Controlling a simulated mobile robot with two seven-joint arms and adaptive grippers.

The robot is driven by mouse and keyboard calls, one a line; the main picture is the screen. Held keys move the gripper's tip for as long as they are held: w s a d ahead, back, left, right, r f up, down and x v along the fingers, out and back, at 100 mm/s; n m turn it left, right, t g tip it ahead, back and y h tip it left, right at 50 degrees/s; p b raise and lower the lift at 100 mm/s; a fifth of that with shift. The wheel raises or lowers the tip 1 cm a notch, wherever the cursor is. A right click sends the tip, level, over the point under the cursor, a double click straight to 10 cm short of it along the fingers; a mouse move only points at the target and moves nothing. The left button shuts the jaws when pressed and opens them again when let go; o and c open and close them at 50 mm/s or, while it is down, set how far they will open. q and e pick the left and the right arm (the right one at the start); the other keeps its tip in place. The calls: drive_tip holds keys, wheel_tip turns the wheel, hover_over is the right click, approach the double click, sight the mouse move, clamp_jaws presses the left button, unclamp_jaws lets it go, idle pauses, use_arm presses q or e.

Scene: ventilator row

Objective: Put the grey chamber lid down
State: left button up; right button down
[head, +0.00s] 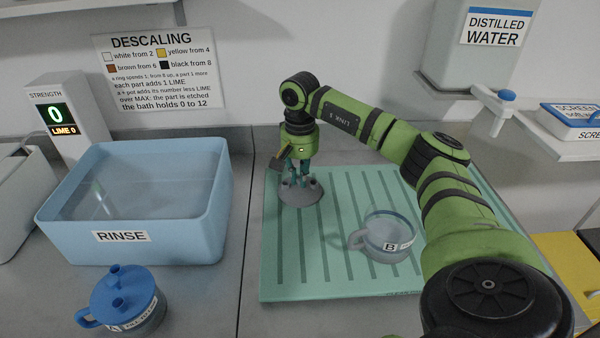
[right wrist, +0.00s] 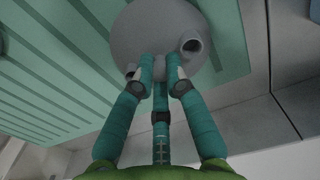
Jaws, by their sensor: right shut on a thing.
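The grey chamber lid (head: 301,192) is a round grey dome with short ports, at the back left of the green ribbed mat (head: 335,270). My right gripper (head: 298,178) points down over it and is shut on its middle. In the right wrist view the teal fingers (right wrist: 160,75) close on the knob of the lid (right wrist: 150,28), with a port showing at its right. The lid looks level and at or just above the mat; I cannot tell if it touches. My left gripper is not in view.
A clear chamber marked B (head: 387,240) stands on the mat, right of the lid. A blue RINSE basin (head: 120,236) stands to the left, with blue-lidded chamber A (head: 122,300) in front. The distilled water tank (head: 470,50) is at the back right. The mat's front left is clear.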

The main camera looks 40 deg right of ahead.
drive_tip(key=c, duration=1.3)
unclamp_jaws()
drive_tip(key=shift+o, duration=0.2)
drive_tip(key=shift+r, duration=0.25)
wheel_tip(320, 180, up, 12)
drive_tip(key=shift+f, duration=0.2)
